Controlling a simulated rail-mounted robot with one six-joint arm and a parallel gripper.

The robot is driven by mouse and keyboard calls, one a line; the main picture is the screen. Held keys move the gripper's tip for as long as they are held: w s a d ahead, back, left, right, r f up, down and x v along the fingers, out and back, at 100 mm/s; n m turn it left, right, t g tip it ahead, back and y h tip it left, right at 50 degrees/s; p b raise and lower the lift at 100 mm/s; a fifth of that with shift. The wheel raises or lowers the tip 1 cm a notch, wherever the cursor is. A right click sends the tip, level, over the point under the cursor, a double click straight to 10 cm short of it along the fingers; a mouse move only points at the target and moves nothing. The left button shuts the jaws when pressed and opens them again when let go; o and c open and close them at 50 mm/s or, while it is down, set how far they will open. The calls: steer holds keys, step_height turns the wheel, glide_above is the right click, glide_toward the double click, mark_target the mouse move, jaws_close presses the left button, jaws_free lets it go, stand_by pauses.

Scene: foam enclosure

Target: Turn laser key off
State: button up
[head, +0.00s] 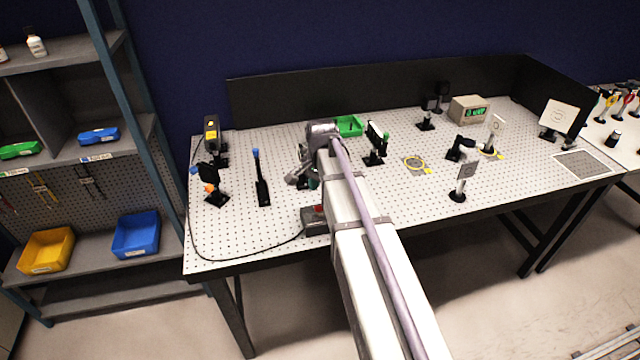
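A small dark grey box (314,226) with a red spot on top sits at the front edge of the perforated table, partly hidden by my arm. A black cable runs from it along the table's left side toward a black and yellow device (211,130) at the back left. The box looks like the laser's control box, but I cannot make out a key on it. My arm reaches over the table from the front. My gripper (300,178) is above the table, behind and slightly left of the box and apart from it. Its fingers are too small and partly hidden to judge.
The perforated table (225,240) holds several posts and mounts, including a blue-topped post (261,180) left of my gripper. A shelf rack (115,70) stands left. The front-left table area is mostly clear.

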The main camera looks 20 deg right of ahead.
mark_target(320, 206)
steer(key=f+m+b, duration=0.2)
steer(key=f+b, duration=0.1)
steer(key=b, duration=0.1)
steer(key=w+f+m+b, duration=0.1)
steer(key=f+m+b, duration=0.2)
steer(key=f+b, duration=0.1)
steer(key=w+f+m+b, duration=0.1)
steer(key=f+m+b, duration=0.1)
steer(key=f+b, duration=0.2)
steer(key=shift+w+d+f, duration=0.1)
steer(key=shift+w+d, duration=0.15)
steer(key=shift+d, duration=0.1)
steer(key=shift+r, duration=0.2)
jaws_close()
